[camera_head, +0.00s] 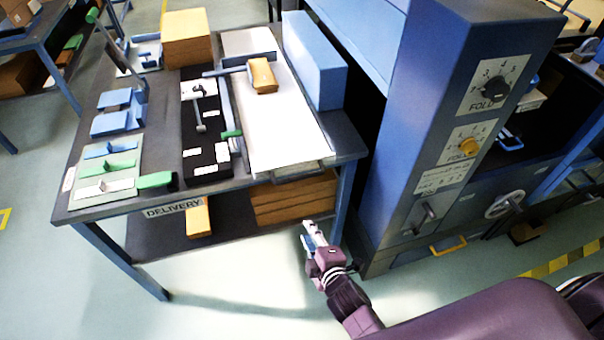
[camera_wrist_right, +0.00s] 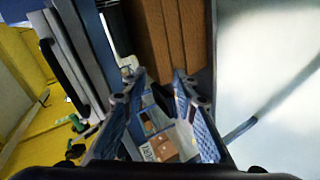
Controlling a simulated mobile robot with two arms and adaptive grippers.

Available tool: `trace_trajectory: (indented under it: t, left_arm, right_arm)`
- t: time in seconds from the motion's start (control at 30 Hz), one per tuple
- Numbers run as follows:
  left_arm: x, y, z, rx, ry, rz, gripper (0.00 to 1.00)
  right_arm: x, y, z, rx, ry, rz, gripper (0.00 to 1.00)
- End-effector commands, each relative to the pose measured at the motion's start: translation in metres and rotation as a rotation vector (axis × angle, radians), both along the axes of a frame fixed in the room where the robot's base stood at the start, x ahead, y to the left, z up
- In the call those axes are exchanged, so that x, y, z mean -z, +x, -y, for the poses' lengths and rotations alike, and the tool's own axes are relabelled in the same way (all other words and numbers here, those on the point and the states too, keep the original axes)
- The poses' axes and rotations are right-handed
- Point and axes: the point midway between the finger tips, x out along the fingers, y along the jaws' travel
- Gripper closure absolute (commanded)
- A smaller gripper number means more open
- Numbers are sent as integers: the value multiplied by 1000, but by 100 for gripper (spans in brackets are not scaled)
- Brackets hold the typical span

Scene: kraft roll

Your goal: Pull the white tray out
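A long white tray-like slab (camera_head: 270,115) lies on the dark table (camera_head: 350,142), its near end at the table's front edge. A wooden block (camera_head: 263,76) and a grey bar rest on or over it. My right gripper (camera_head: 308,232) is in front of the table, below the tabletop's edge and apart from the slab. In the right wrist view the gripper (camera_wrist_right: 157,82) has its two blue pads spread, with nothing between them. A dark bar-like handle (camera_wrist_right: 63,75) on a pale front shows at the left there. My left gripper is not in view.
A blue box (camera_head: 313,62) stands right of the slab. A black board (camera_head: 205,140) with white pieces lies left of it. A blue machine column (camera_head: 450,120) stands close on the right. The floor in front is clear.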

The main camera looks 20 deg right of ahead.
Motion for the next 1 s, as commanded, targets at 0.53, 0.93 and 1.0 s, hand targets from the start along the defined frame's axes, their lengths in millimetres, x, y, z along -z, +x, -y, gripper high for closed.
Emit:
trace_trajectory:
  t: [0.53,0.93,1.0]
  left_arm:
    - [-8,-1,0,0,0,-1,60]
    - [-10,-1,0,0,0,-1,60]
    - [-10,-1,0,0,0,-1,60]
  right_arm:
    - [-131,58,12,-42,-259,250,73]
    - [-119,107,12,-41,-255,248,73]
    - [-118,110,12,-41,-255,248,73]
